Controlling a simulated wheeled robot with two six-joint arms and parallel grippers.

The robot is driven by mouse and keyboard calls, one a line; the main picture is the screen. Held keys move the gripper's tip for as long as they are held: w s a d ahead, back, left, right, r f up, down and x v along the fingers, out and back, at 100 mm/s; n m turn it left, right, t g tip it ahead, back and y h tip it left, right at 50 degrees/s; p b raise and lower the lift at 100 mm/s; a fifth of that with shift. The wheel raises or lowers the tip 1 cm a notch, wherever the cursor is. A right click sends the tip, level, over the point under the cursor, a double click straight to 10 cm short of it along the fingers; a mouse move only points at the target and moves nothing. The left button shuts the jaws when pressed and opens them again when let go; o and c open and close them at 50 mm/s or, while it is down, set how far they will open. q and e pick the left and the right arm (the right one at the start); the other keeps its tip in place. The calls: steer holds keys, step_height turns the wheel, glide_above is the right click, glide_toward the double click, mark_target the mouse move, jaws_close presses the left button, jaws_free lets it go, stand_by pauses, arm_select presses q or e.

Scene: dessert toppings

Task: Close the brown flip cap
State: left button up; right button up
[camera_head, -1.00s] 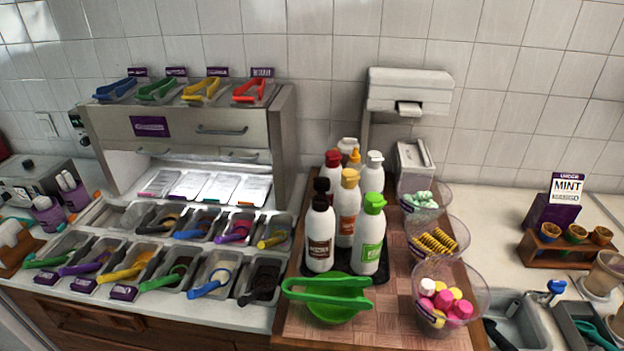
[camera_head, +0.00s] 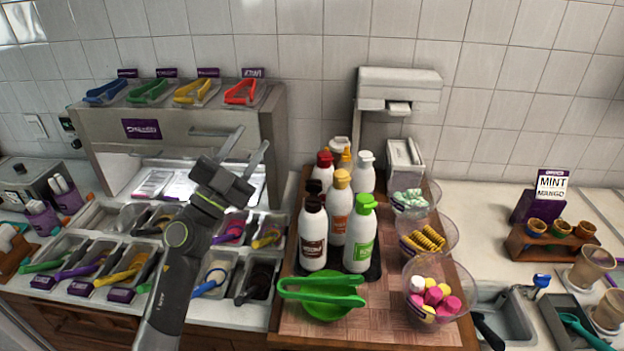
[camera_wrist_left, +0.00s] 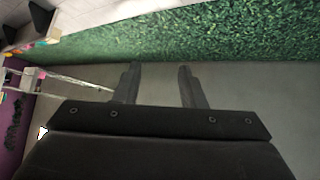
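A white bottle with a brown cap (camera_head: 313,202) and a dark brown label stands upright at the front left of the bottle group. My right gripper is not in view.
Bottles with green (camera_head: 362,203), yellow (camera_head: 341,180), red and white caps crowd beside the brown-capped one. A green bowl with green tongs (camera_head: 320,291) sits in front. Clear bowls (camera_head: 433,290) stand to the right. The steel tong cabinet (camera_head: 190,122) is behind my gripper.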

arm_select(q)
steer(key=w+d+r+m+g+h, duration=0.1)
steer(key=w+d+m+g+h, duration=0.1)
steer(key=d+m+g+h, duration=0.4)
steer(key=n+g+y+b, duration=0.2)
steer(key=g+y+b, duration=1)
steer(key=y, duration=0.3)
glide_above(313, 179)
steer(key=s+a, duration=0.3)
steer(key=a, duration=0.1)
step_height(313, 179, down, 7)
steer(key=p+x, duration=0.1)
steer(key=x, duration=0.2)
steer(key=p+x, duration=0.1)
steer(key=x, duration=0.2)
steer(key=p+x, duration=0.1)
steer(key=x, duration=0.2)
steer(key=shift+w+d+r, duration=0.1)
steer(key=shift+w+d, duration=0.1)
steer(key=shift+w, duration=0.15)
steer(key=shift+w+d+f+m, duration=0.2)
steer(key=shift+f+m, duration=0.1)
steer(key=shift+f, duration=0.35)
jaws_close()
